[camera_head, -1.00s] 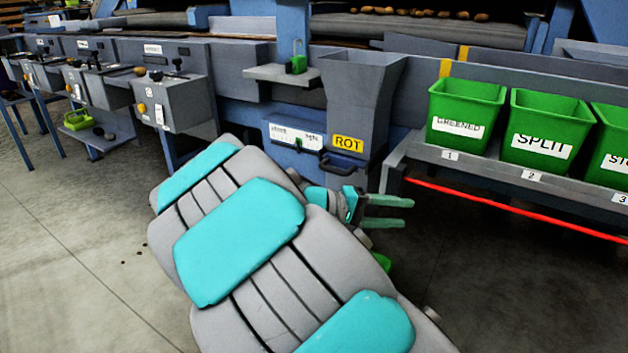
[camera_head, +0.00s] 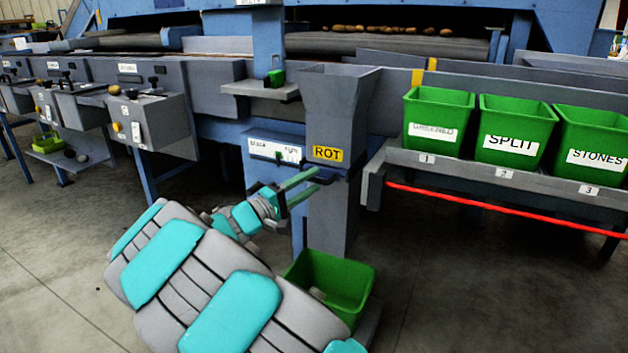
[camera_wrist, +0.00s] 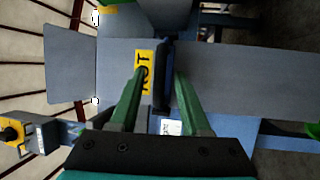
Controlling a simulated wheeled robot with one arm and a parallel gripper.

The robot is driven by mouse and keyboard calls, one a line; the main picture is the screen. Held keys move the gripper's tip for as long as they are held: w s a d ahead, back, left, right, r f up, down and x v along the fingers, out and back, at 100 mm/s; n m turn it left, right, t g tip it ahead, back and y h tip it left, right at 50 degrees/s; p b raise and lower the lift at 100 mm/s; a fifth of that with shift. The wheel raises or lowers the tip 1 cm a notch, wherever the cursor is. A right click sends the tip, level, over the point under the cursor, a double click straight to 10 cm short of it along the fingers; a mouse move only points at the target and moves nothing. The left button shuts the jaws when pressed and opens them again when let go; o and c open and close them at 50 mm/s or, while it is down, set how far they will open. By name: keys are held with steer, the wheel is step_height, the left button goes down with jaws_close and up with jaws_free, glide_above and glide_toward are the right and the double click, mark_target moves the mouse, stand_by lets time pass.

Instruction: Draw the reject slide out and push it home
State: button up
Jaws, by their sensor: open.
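The black handle (camera_head: 332,178) sits just below the yellow ROT label (camera_head: 327,153), at the base of the grey funnel-shaped chute (camera_head: 338,100). I take it as the reject slide's handle. A blue panel with a white scale and green marker (camera_head: 275,151) is to its left. My gripper (camera_head: 316,181) is open, its green fingers reaching to the handle. In the wrist view, the fingers (camera_wrist: 158,75) stand on either side of the dark handle bar (camera_wrist: 165,72). Whether they touch it cannot be told. The ROT label (camera_wrist: 144,72) is partly hidden by a finger.
A green bin (camera_head: 345,280) stands on the floor below the chute. Green bins GREENED (camera_head: 437,118), SPLIT (camera_head: 515,130) and STONES (camera_head: 592,142) stand on a shelf to the right, with a red strip under it. Grey control boxes (camera_head: 155,118) are on the left.

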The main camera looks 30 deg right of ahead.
steer(key=shift+x, duration=0.8)
steer(key=shift+c, duration=0.4)
jaws_close()
steer(key=shift+f, duration=0.1)
stand_by(0.4)
